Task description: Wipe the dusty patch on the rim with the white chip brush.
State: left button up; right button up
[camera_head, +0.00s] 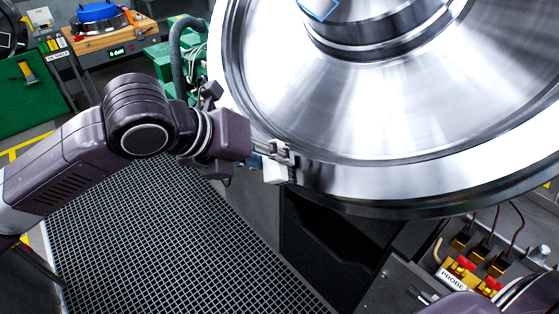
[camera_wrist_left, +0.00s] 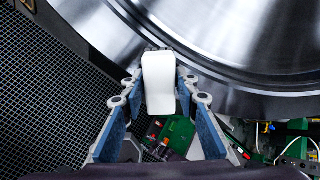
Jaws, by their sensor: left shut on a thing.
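My left gripper (camera_head: 281,155) is shut on the white chip brush (camera_head: 276,173), at the lower left of the large steel wheel (camera_head: 340,110). In the left wrist view, the white brush (camera_wrist_left: 158,82) stands between the two blue-padded fingers, with its far end close against the rim (camera_wrist_left: 225,97). I cannot tell whether the bristles touch the rim. In the head view, the rim (camera_head: 400,196) curves along the wheel's lower edge. I cannot make out the dusty patch; the brush and gripper may hide it. My right gripper is out of view.
A panel with a PROBE label (camera_head: 452,279) and brass and red fittings sits below the wheel at the lower right. A dark grid floor (camera_head: 160,240) lies under my left arm. Green machinery (camera_head: 178,62) and a wooden-topped bench (camera_head: 112,37) stand behind at the upper left.

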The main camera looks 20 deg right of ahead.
pick_arm(q)
jog(key=shift+r, duration=0.1)
jog(key=shift+v, duration=2.9)
jog(key=v, duration=0.3)
